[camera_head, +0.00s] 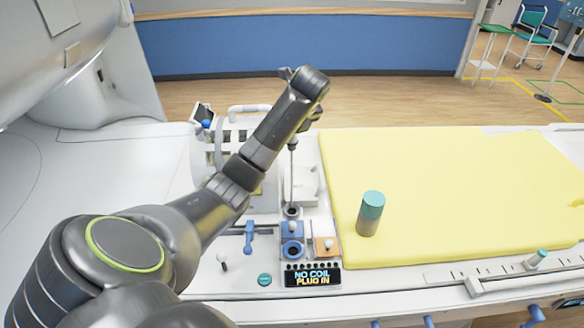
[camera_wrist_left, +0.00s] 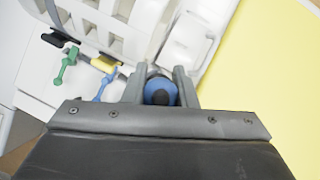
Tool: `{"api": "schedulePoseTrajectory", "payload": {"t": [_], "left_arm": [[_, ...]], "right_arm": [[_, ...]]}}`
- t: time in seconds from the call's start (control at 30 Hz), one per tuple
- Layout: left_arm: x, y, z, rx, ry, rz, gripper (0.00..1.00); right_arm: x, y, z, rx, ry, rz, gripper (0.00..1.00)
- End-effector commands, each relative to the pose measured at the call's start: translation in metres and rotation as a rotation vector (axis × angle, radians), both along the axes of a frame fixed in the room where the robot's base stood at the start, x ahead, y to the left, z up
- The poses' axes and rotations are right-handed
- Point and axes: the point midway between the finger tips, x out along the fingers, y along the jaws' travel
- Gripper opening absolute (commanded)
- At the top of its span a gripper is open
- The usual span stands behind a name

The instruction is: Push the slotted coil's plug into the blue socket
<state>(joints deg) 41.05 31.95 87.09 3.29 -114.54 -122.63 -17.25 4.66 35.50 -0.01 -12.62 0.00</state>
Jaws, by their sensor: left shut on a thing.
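The white slotted coil (camera_head: 202,158) lies left of the yellow pad, partly hidden behind my left arm; its slots also show at the top of the left wrist view (camera_wrist_left: 130,12). My left gripper (camera_wrist_left: 158,78) is shut on a round blue plug with a dark centre (camera_wrist_left: 160,91). In the head view my arm mostly hides the jaws. A thin grey cable or rod runs down from there to a dark ring on the panel. The blue socket (camera_head: 292,250) is at the panel's front, below and apart from the gripper. My right gripper is out of view.
An orange socket block (camera_head: 326,246) stands right of the blue socket. A display (camera_head: 312,278) in front reads "NO COIL PLUG IN". A blue lever (camera_head: 249,238) is to the left.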

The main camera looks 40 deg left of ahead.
Motion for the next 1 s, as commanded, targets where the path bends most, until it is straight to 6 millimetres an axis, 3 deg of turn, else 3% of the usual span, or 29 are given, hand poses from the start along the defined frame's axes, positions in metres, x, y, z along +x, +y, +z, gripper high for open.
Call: {"api": "schedulePoseTrajectory", "payload": {"t": [0.57, 1.0], "left_arm": [[0.0, 0.0, 0.0, 0.0, 0.0, 0.001, 0.0], [0.0, 0.0, -0.042, 0.0, 0.0, 0.001, 0.0]], "right_arm": [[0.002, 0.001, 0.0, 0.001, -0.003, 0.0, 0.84], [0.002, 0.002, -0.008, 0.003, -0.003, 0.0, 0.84]]}}
